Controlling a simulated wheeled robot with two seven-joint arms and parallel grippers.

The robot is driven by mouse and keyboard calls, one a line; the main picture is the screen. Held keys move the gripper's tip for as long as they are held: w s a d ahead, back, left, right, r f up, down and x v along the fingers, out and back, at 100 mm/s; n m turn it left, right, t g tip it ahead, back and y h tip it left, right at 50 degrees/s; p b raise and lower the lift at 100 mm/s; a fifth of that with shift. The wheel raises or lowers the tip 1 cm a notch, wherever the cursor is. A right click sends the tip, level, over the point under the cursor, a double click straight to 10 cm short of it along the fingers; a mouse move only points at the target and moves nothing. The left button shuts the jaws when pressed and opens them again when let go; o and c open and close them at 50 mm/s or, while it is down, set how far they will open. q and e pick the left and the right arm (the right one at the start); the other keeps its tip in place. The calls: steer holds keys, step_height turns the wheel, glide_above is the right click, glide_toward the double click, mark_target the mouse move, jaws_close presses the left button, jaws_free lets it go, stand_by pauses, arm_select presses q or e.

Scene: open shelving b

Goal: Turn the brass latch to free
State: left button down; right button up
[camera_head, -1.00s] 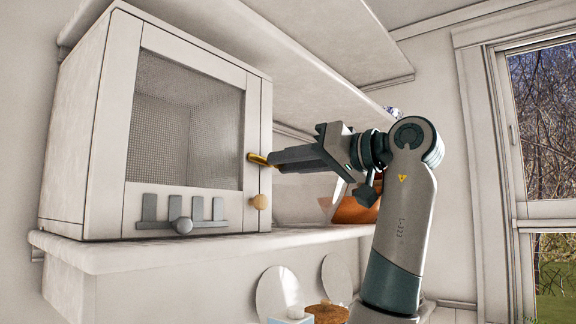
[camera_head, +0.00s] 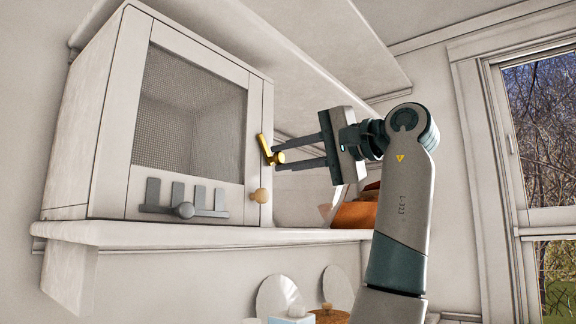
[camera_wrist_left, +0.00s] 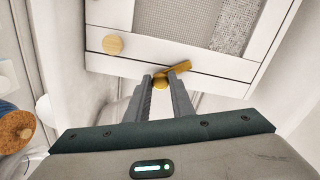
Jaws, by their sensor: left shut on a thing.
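The brass latch (camera_head: 264,142) sits on the right frame of the white mesh-front cabinet (camera_head: 113,110) and stands steeply tilted in the head view. My left gripper (camera_head: 279,157) is shut on it, with one finger above and one below its end. In the left wrist view the brass latch (camera_wrist_left: 178,70) slants up to the right between the fingertips of my left gripper (camera_wrist_left: 163,80). A round wooden knob (camera_head: 261,195) is below the latch; it also shows in the wrist view (camera_wrist_left: 113,45). My right gripper is not in view.
The cabinet stands on a white shelf (camera_head: 150,232). A grey hook rail (camera_head: 184,210) is on its lower front. An orange-brown bowl (camera_head: 355,213) is behind my arm, and another shelf (camera_head: 300,60) is above. A window (camera_head: 540,140) is at right.

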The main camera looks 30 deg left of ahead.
arm_select(q)
steer(key=m+b, duration=0.1)
steer(key=m, duration=0.2)
steer(key=shift+m+b, duration=0.3)
steer(key=shift+m, duration=0.1)
steer(key=shift+r+m+b, duration=0.1)
steer(key=shift+m+b, duration=0.55)
steer(key=shift+m, duration=0.95)
steer(key=c, duration=1.5)
jaws_free()
steer(key=shift+c, duration=0.2)
steer(key=shift+d, duration=0.1)
